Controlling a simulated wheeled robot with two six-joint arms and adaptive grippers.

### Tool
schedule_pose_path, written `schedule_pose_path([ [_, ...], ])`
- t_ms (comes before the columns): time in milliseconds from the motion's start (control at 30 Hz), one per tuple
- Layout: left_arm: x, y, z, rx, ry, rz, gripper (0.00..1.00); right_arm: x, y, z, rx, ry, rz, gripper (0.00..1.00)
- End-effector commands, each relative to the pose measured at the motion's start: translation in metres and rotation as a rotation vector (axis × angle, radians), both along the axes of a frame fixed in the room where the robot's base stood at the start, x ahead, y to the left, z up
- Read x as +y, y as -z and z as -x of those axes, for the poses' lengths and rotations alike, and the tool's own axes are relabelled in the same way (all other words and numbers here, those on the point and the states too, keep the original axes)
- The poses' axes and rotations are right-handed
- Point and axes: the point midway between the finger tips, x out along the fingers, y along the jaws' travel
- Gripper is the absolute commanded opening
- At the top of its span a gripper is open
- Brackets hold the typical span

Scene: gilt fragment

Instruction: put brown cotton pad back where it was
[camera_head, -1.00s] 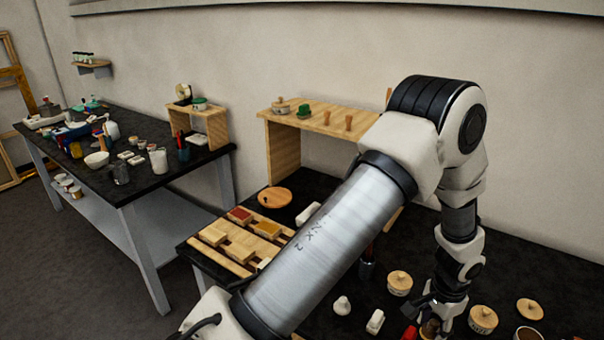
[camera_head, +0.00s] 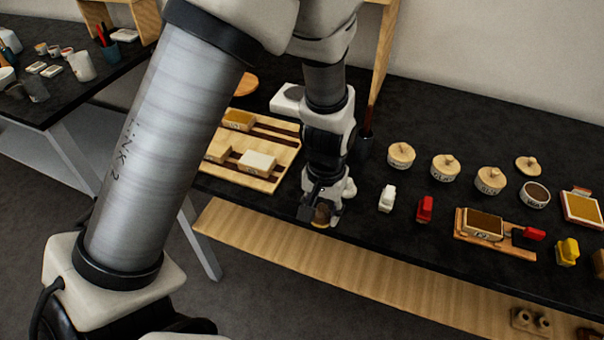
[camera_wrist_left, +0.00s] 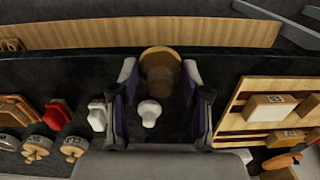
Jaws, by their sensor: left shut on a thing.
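My left gripper (camera_head: 318,212) is shut on a small brown rounded thing with a yellowish rim, which looks to be the brown cotton pad (camera_head: 322,214). It is held near the front edge of the black table; whether it touches the table I cannot tell. In the left wrist view the brown cotton pad (camera_wrist_left: 160,72) shows between the two fingers of the left gripper (camera_wrist_left: 160,88). A small white knobbed piece (camera_wrist_left: 149,112) stands just behind it, partly hidden by the gripper in the head view. My right gripper is not in view.
A slatted wooden rack (camera_head: 283,170) with blocks lies left of the gripper. To the right stand a white piece (camera_head: 387,198), a red piece (camera_head: 425,208) and several lidded wooden jars (camera_head: 445,168). A brown-topped box (camera_head: 483,226) sits on a wooden holder farther right.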

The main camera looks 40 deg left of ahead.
Motion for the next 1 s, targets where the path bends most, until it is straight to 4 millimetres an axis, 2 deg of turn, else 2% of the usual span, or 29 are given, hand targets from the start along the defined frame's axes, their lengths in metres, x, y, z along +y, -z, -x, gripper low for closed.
schedule_pose_path([
  [167, 0.023, 0.000, -0.025, -0.001, -0.003, 0.007, 0.14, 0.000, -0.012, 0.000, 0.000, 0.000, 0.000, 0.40],
  [400, 0.078, 0.006, -0.079, -0.002, -0.008, 0.002, 0.14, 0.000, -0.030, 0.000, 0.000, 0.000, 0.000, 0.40],
  [533, 0.101, 0.010, -0.103, -0.001, -0.005, 0.000, 0.14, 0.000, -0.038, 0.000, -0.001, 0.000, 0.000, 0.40],
  [667, 0.110, 0.016, -0.112, 0.002, -0.002, -0.001, 0.14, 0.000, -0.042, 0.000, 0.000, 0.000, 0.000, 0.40],
  [833, 0.110, 0.043, -0.112, 0.004, 0.000, -0.001, 0.14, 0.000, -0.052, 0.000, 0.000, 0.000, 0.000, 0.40],
  [1000, 0.109, 0.049, -0.113, -0.001, -0.001, -0.001, 0.14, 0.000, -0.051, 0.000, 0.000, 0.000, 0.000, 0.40],
])
